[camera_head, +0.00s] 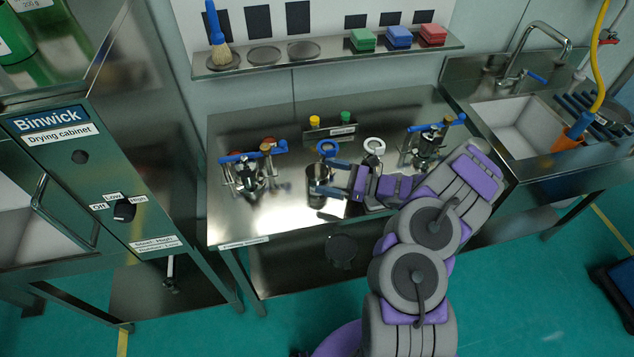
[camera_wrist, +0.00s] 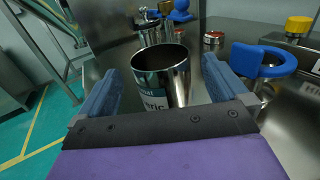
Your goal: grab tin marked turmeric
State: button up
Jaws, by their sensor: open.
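A shiny steel tin (camera_wrist: 166,72) stands upright and open-topped between my gripper's two blue fingers in the wrist view. In the head view, my gripper (camera_head: 328,179) is low over the middle of the steel table, around the tin (camera_head: 317,173), which the fingers partly hide.
A blue ring-shaped piece (camera_wrist: 265,62) is close to the right finger. Clamp devices with blue handles stand left (camera_head: 250,172) and right (camera_head: 428,145) on the steel table (camera_head: 285,222). Yellow and green-topped items (camera_head: 314,121) are behind. A shelf (camera_head: 330,58) hangs above.

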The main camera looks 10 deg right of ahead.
aim_at(313, 172)
jog(key=shift+b+x, duration=0.75)
jog(key=shift+x, duration=2)
jog(key=shift+d+r, duration=0.1)
jog(key=shift+d, duration=0.1)
jog(key=c, duration=1)
